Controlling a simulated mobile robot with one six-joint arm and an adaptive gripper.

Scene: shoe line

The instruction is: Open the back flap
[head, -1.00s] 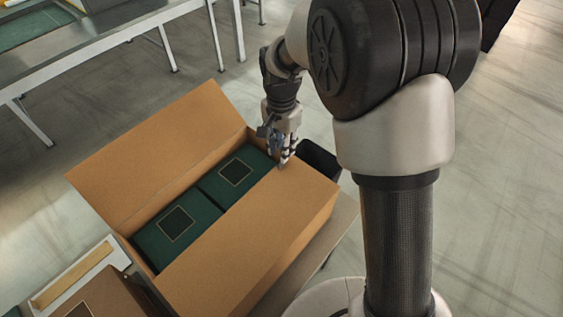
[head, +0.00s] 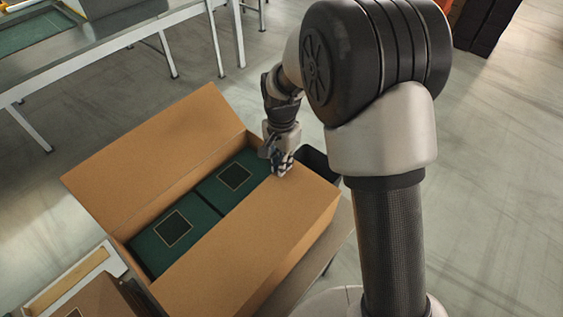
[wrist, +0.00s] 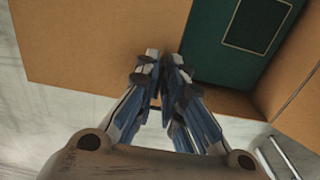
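A large brown cardboard box (head: 318,218) stands on a table. Its long far flap (head: 160,150) stands up, leaning outward. A long brown panel (head: 245,232) covers the near part of the top; it also shows in the wrist view (wrist: 90,50). Two green shoe boxes (head: 150,252) (head: 214,197) lie inside. My gripper (head: 279,170) is at the right end of the box, by the corner of that panel. In the wrist view my gripper's fingertips (wrist: 163,60) are close together over the cardboard edge. I cannot tell whether they touch it.
A dark bin (head: 318,163) stands just behind the box's right end. A metal table (head: 110,50) is at the upper left. Another brown box (head: 95,298) and a light tray (head: 75,280) are at the lower left. The floor at right is open.

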